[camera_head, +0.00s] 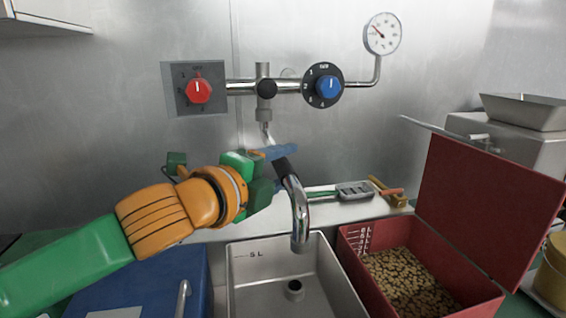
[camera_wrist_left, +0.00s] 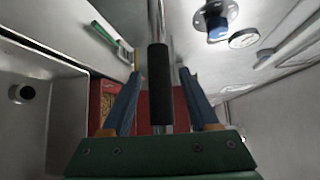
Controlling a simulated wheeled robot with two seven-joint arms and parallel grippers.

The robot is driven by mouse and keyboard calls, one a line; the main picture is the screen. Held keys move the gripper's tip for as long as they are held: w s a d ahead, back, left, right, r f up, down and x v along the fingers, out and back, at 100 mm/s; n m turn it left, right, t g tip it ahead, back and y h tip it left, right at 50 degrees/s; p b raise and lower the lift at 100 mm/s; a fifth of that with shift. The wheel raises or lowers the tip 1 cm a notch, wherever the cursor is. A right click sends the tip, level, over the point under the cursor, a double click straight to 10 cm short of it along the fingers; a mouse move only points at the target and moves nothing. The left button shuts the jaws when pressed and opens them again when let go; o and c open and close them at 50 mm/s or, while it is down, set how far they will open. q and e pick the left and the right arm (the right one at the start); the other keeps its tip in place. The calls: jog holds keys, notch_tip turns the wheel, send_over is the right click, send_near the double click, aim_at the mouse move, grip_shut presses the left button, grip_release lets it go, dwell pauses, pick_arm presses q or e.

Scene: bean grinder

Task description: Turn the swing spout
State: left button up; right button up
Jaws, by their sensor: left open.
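The swing spout (camera_head: 299,205) is a chrome pipe with a black sleeve (camera_head: 283,168). It hangs from the wall pipework, and its bent end points down over the sink. My left gripper (camera_head: 285,151) is at the upper part of the spout, with its blue fingers close to the black sleeve. In the left wrist view the sleeve (camera_wrist_left: 158,85) runs between the two open fingers of my left gripper (camera_wrist_left: 161,75), with a gap on each side. Part of the spout behind the fingers is hidden in the head view. My right gripper is not in view.
A metal sink (camera_head: 245,268) lies below the spout. A red bin (camera_head: 487,293) of beans with a raised lid stands right of it, and a blue box (camera_head: 150,285) stands left. A red knob (camera_head: 199,90), a blue knob (camera_head: 329,87) and a gauge (camera_head: 383,34) are on the wall.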

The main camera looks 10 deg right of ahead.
pick_arm(q)
jog(key=shift+w+d+f, duration=0.1)
jog(key=shift+w+d, duration=0.1)
jog(key=shift+w, duration=0.05)
jog(key=shift+a, duration=0.1)
jog(key=shift+c, duration=1.4)
jog(key=shift+s, duration=0.1)
grip_shut()
